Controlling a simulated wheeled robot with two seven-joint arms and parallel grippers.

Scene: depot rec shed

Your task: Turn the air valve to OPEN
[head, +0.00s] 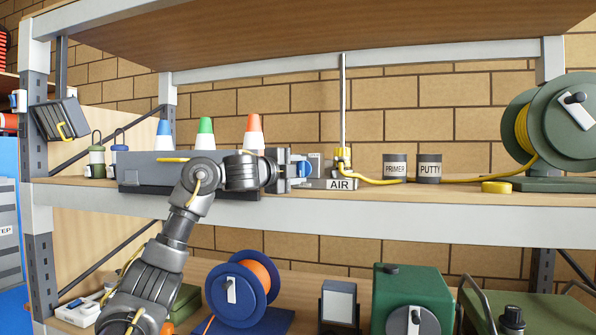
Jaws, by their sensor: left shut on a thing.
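The air valve stands on the middle shelf, with a grey block labelled AIR (341,184), a brass fitting (343,156) and a thin grey pipe (343,100) rising from it. My left gripper (303,170) reaches in from the left, just left of the AIR block. It is shut on a small blue part (304,169), which looks like the valve's handle. The fingers hide much of this part, and I cannot read any OPEN mark or the handle's exact angle. My right gripper is not in view.
A yellow hose (455,181) runs right from the valve to a green reel (562,125). PRIMER (395,167) and PUTTY (429,168) cans stand behind it. Small cones (254,134) stand behind my left arm. The upper shelf (300,35) hangs overhead; a blue reel (241,292) sits below.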

